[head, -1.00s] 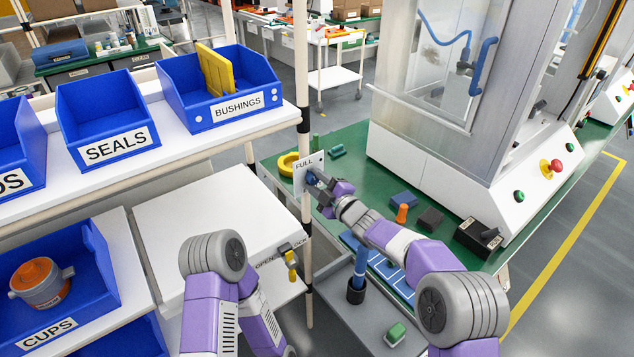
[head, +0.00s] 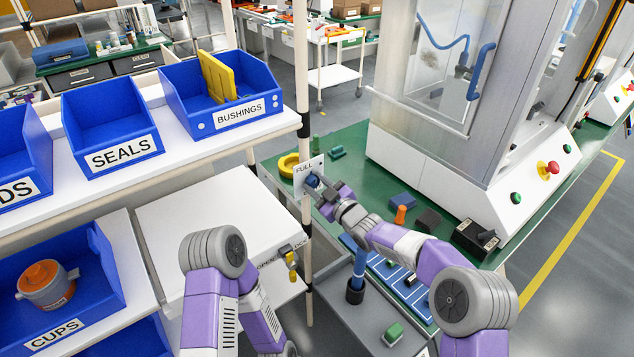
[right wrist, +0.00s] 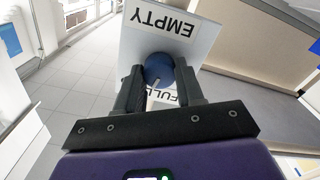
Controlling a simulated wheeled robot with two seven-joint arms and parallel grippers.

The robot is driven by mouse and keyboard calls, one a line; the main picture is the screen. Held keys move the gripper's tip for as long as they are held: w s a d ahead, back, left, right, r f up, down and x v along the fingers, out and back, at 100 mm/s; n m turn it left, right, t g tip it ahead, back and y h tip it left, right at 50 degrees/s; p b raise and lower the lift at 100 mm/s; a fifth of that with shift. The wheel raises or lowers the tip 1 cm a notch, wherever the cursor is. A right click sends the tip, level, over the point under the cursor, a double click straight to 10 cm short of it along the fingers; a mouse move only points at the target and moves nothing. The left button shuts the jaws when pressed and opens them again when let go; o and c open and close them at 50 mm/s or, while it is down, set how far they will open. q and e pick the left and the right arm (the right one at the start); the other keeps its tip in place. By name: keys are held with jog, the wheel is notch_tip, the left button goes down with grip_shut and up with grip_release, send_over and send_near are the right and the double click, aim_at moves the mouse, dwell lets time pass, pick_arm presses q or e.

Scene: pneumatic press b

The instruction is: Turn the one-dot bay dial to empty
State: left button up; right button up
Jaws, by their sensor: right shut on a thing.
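The dial is a round blue knob (head: 312,181) on a white plate (head: 300,188) fixed to the shelf's front post. In the head view the plate reads FULL at its top. In the right wrist view the blue knob (right wrist: 159,70) sits between the upside-down words EMPTY and FULL, and a short white mark on it points toward the FULL side. My right gripper (right wrist: 158,82) is shut on the knob, one finger on each side; it partly hides the knob in the head view (head: 318,186). My left gripper is out of view.
Blue bins marked SEALS (head: 112,118) and BUSHINGS (head: 222,92) stand on the shelf left of the post. A yellow-handled latch (head: 291,261) is below the plate. A green bench (head: 350,150) with a press (head: 470,120) and small blocks lies right and behind.

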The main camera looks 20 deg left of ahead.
jog(key=m+p, duration=0.1)
jog(key=m, duration=0.3)
jog(key=shift+d, duration=0.1)
jog(key=m, duration=0.3)
jog(key=shift+m+p, duration=0.3)
jog(key=shift+p, duration=0.05)
jog(key=m, duration=0.3)
jog(key=shift+m, duration=0.3)
jog(key=m, duration=0.2)
jog(key=shift+w+f+m+b, duration=0.1)
jog(key=shift+m+b, duration=0.2)
jog(key=shift+m, duration=0.1)
jog(key=m+b, duration=0.2)
jog(key=m, duration=0.2)
jog(key=m+b, duration=0.2)
jog(key=m, duration=0.3)
jog(key=shift+f, duration=0.1)
jog(key=m+b, duration=0.1)
jog(key=m, duration=0.3)
jog(key=shift+m+b, duration=0.6)
jog(key=shift+m, duration=1.7)
